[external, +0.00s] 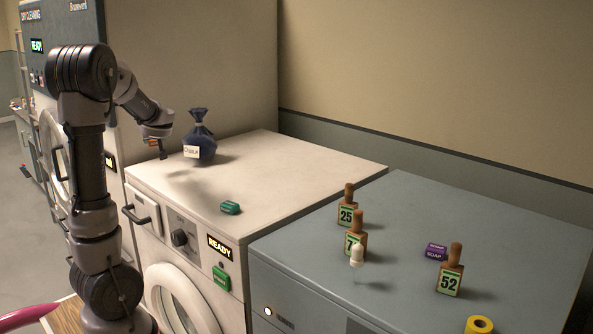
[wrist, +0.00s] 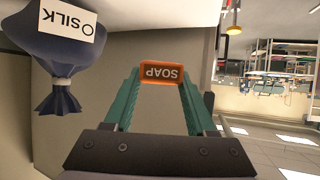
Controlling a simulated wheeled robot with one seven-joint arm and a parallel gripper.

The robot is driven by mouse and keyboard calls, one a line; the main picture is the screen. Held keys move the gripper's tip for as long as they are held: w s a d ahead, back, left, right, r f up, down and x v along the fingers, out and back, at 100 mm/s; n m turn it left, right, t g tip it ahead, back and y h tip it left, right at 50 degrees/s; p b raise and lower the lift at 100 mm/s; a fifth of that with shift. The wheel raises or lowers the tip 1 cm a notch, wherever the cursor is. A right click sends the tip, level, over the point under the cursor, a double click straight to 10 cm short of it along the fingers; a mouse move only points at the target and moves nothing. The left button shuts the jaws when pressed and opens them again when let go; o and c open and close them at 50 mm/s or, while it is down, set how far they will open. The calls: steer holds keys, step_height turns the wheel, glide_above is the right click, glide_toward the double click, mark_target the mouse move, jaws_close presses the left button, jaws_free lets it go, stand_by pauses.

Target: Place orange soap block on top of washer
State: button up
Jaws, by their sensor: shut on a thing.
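The orange soap block (wrist: 163,74), marked SOAP, is held between the green fingertips of my gripper (wrist: 161,84) in the wrist view. In the external view my gripper (external: 158,149) hangs near the left edge of the white washer (external: 290,165), higher than its top. The orange soap block (external: 152,142) shows there only as a small patch. Whether the block is over the top or just outside its edge is hard to tell. The washer has a READY sign and a round door.
A dark blue SILK bag (external: 201,145) stands on the washer beside my gripper; it also shows in the wrist view (wrist: 55,55). A green block (external: 230,207) lies near the front edge. Numbered bottles and a purple soap (external: 436,251) stand on the grey machine. The washer's right side is clear.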

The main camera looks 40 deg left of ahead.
glide_above(158, 175)
step_height(158, 175, down, 5)
steer(key=shift+a+r, duration=0.1)
steer(key=shift+a, duration=0.05)
steer(key=shift+f, duration=2.6)
steer(key=shift+f, duration=0.2)
steer(key=o, duration=1.3)
steer(key=shift+o, duration=0.2)
steer(key=shift+r, duration=0.1)
steer(key=shift+w+r, duration=0.1)
steer(key=shift+r, duration=0.05)
steer(key=v, duration=1.2)
